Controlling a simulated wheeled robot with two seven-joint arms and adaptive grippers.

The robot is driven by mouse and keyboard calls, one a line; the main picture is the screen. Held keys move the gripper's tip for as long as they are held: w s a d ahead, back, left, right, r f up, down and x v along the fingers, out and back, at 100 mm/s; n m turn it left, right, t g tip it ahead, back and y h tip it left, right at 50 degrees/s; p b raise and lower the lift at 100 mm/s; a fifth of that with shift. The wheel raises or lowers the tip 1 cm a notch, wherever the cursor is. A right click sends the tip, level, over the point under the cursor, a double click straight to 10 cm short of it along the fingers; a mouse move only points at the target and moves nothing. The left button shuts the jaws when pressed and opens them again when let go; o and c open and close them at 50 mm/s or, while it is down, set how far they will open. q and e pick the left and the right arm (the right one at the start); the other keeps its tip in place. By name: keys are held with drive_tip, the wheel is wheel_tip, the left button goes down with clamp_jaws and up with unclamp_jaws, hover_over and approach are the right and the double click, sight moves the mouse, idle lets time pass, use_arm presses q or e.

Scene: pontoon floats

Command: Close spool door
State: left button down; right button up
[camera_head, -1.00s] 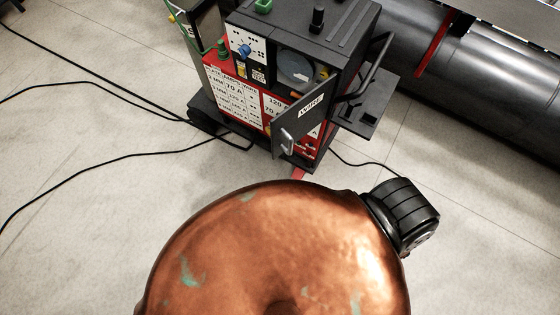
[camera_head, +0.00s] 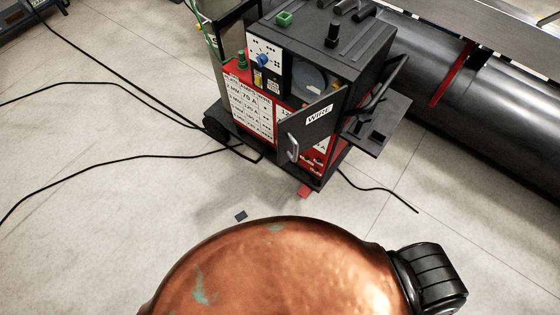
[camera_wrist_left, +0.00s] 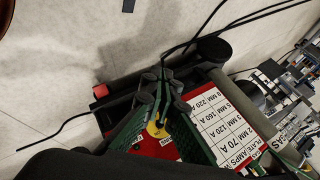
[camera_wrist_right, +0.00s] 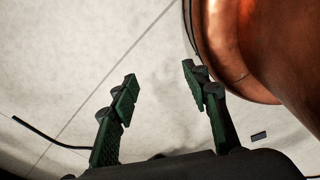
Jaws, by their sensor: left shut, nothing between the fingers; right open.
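The spool door (camera_head: 306,132) is a dark panel labelled WIRE with a grey handle (camera_head: 292,148). In the head view it stands swung open at the front of the welder (camera_head: 343,55). The grey spool (camera_head: 308,78) shows in the open compartment behind it. My left gripper (camera_wrist_left: 162,80) is shut and empty in the left wrist view, in front of the welder's red and white front. I cannot tell whether it touches anything. My right gripper (camera_wrist_right: 160,76) is open and empty above bare floor in the right wrist view. Neither gripper shows in the head view.
The settings chart (camera_head: 247,110) is on the welder's front. A black side shelf (camera_head: 376,133) sticks out on its right. A large dark pipe (camera_head: 470,110) lies behind at right. Black cables (camera_head: 110,163) cross the floor at left. A small dark piece (camera_head: 240,215) lies on open floor.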

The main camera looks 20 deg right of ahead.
use_arm(q)
drive_tip(key=w+d+r+m+t+h+b, duration=0.1)
drive_tip(key=w+d+r+m+t, duration=0.1)
drive_tip(key=d+r, duration=0.55)
drive_tip(key=w+d+r+m+t+h, duration=0.2)
drive_tip(key=d+r+m, duration=0.1)
drive_tip(key=d+r, duration=0.4)
drive_tip(key=m+t+h+b, duration=0.1)
drive_tip(key=m+t+h, duration=0.3)
approach(282, 150)
drive_tip(key=p+x, duration=0.2)
drive_tip(key=x, duration=0.3)
drive_tip(key=shift+w+d, duration=0.1)
drive_tip(key=shift+w, duration=0.2)
use_arm(e)
drive_tip(key=shift+s+d+f, duration=0.3)
drive_tip(key=shift+s+d, duration=0.15)
drive_tip(key=shift+s, duration=0.15)
drive_tip(key=shift+d, duration=0.25)
